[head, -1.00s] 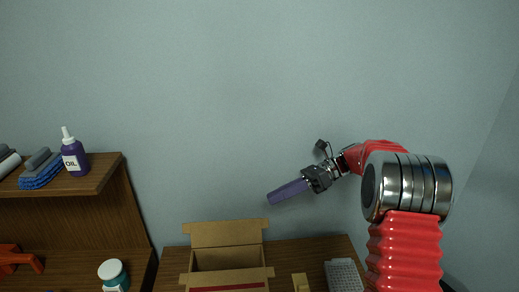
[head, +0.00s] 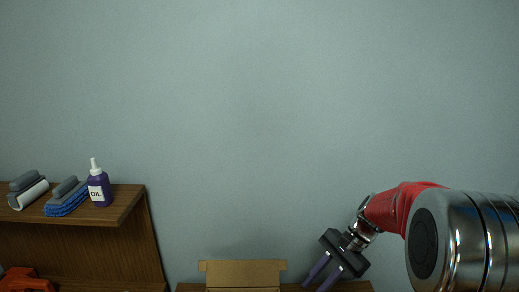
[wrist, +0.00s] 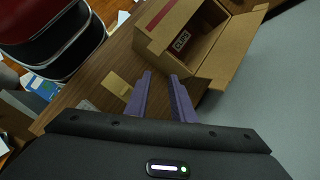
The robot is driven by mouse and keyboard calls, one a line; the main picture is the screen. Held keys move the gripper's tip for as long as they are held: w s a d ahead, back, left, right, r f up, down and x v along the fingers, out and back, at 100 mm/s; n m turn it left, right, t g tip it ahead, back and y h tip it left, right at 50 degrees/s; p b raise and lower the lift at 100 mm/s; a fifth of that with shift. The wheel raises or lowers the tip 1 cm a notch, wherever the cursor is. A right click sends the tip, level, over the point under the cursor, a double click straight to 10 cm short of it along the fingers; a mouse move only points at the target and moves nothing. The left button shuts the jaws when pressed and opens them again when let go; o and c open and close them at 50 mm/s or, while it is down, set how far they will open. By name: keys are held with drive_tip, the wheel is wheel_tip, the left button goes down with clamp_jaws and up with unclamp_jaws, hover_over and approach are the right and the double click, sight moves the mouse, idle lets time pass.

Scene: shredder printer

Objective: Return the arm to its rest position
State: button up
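My gripper (head: 327,270) is at the lower right of the head view, at the end of my red arm, its two purple fingers pointing down and left. In the wrist view its fingers (wrist: 160,98) stand apart with nothing between them. They are above the brown table (wrist: 113,62), near the open cardboard box (wrist: 160,43).
The cardboard box also shows at the bottom of the head view (head: 242,273). A tan block (wrist: 119,86) lies on the table. The wall area above is clear.

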drive_tip(key=s+r+n+t+h, duration=0.3)
drive_tip(key=s+r+n, duration=0.2)
drive_tip(key=s, duration=0.5)
drive_tip(key=s+r+n+t+h, duration=0.3)
drive_tip(key=s+r+n, duration=0.3)
drive_tip(key=s, duration=0.4)
drive_tip(key=shift+s+d+r+t+h, duration=0.2)
drive_tip(key=shift+d+r+t+h, duration=0.15)
drive_tip(key=shift+r+t, duration=0.25)
